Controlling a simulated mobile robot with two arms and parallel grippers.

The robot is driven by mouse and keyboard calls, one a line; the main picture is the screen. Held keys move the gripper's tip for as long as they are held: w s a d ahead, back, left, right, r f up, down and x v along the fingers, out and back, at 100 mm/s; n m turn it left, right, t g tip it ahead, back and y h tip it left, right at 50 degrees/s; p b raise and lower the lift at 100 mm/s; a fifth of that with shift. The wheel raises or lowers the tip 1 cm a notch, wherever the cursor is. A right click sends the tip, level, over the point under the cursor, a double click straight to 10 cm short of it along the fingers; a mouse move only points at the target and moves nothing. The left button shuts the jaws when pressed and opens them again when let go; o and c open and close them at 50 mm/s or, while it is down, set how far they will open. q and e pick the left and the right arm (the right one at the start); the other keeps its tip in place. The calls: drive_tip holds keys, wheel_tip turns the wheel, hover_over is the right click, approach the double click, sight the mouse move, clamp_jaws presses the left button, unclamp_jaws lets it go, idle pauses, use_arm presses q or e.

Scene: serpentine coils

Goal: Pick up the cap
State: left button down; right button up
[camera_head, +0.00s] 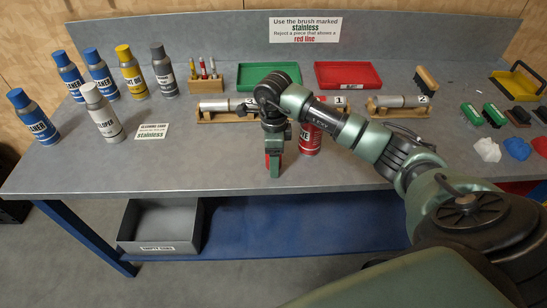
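My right arm reaches in from the right, and its gripper (274,170) points down over the front middle of the bench. A small red piece (267,161) shows at its fingertips; I cannot tell whether it is a cap or part of the gripper. The finger gap is not clear. Just right of the gripper a red can (309,141) stands upright on the bench, its top hidden behind my arm. No loose cap is clearly visible elsewhere. My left gripper is out of view.
Several blue, yellow, grey and white bottles (131,75) stand at the left. A green tray (268,68) and a red tray (348,63) lie behind. Metal cylinders (402,101) rest on wooden holders. Brushes and cloths crowd the right. The front left bench is clear.

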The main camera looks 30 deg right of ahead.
drive_tip(key=c, duration=1.4)
drive_tip(key=shift+r, duration=0.1)
